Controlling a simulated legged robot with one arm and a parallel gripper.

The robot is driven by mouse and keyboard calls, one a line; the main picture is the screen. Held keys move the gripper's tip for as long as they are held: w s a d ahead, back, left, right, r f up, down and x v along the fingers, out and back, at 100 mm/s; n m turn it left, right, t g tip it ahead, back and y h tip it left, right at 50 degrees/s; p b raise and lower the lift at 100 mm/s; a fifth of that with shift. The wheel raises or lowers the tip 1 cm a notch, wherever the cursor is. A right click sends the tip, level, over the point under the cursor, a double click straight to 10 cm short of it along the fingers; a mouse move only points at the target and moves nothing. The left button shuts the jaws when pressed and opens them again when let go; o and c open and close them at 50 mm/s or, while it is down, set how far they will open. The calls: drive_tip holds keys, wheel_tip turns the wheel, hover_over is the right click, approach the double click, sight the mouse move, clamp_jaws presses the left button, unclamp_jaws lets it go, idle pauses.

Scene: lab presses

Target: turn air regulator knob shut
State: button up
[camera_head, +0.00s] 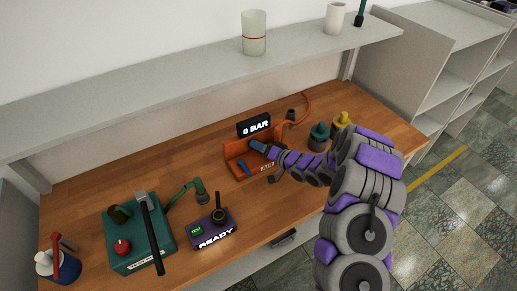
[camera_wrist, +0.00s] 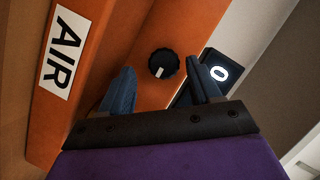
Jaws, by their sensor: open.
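The air regulator is an orange unit (camera_head: 236,152) on the wooden bench, with a "0 BAR" display (camera_head: 254,125) above it. In the wrist view its knob (camera_wrist: 162,63) is a small black ridged disc with a white mark, set on an orange face. The white "AIR" label (camera_wrist: 63,48) is to the left of it. My gripper (camera_wrist: 165,82) is open, its two blue-grey fingers on either side of and just below the knob in the picture. Contact with the knob cannot be told. In the head view my gripper (camera_head: 257,147) is at the orange unit and the knob is hidden.
A teal press (camera_head: 140,235) with a black lever and a purple "READY" box (camera_head: 211,232) stand to the left on the bench. Teal and yellow bottles (camera_head: 320,131) stand behind my arm. A shelf (camera_head: 190,75) with a glass jar and a cup runs above the bench.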

drive_tip(key=shift+w+a+f, duration=0.1)
drive_tip(key=shift+w+a, duration=0.05)
drive_tip(key=shift+a, duration=0.2)
drive_tip(key=shift+a+f, duration=0.1)
drive_tip(key=shift+a, duration=0.65)
drive_tip(key=shift+c, duration=0.9)
drive_tip(key=shift+d, duration=0.5)
drive_tip(key=c, duration=0.5)
drive_tip(key=shift+a, duration=0.1)
drive_tip(key=c, duration=0.4)
drive_tip(key=shift+o, duration=0.2)
